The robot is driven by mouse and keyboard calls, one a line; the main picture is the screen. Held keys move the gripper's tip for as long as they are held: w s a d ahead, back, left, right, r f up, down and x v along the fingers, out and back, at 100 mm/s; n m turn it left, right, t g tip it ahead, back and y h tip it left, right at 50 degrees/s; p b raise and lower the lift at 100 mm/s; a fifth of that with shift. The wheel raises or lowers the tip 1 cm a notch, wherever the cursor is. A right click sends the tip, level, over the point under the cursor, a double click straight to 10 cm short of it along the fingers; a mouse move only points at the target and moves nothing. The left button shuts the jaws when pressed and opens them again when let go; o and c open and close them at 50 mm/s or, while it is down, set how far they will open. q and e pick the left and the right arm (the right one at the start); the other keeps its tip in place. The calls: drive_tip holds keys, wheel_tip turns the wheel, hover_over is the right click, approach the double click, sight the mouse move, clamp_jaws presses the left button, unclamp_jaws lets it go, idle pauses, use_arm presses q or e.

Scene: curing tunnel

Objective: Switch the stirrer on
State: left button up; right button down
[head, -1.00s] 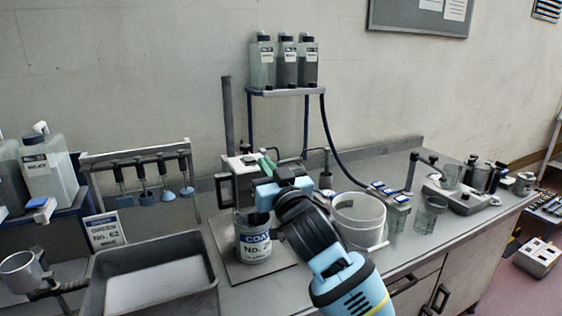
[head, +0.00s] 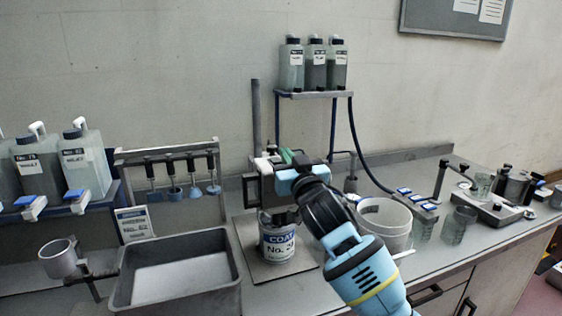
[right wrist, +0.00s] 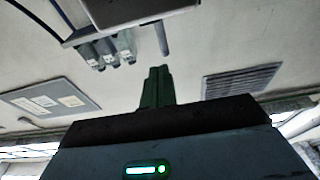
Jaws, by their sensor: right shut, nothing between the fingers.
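The stirrer's dark upright rod (head: 256,125) stands behind a mounting plate, in the middle of the head view. Its head (head: 264,165), pale on top, is partly hidden by my right gripper. A can labelled COAT (head: 277,246) stands upright on the plate below. My right gripper (head: 286,156) has green fingers, shut and empty, at the top of the stirrer head; I cannot tell whether they touch it. The shut fingers also show in the right wrist view (right wrist: 157,88). The stirrer's switch is not distinguishable. My left gripper is not in view.
A white bucket (head: 384,222) stands right of my right arm. A grey tray (head: 231,283) lies left of the plate. Bottles stand on a raised shelf (head: 314,94) behind. Hanging tools (head: 172,192) are on a rack at left. A blue hose (head: 362,155) runs down from the shelf.

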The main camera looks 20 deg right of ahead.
sight(276, 161)
drive_tip(key=x, duration=0.4)
drive_tip(key=shift+w+r, duration=0.1)
drive_tip(key=shift+w, duration=0.3)
wheel_tip(276, 161, down, 3)
drive_tip(key=shift+r, duration=0.1)
drive_tip(key=shift+f, duration=0.45)
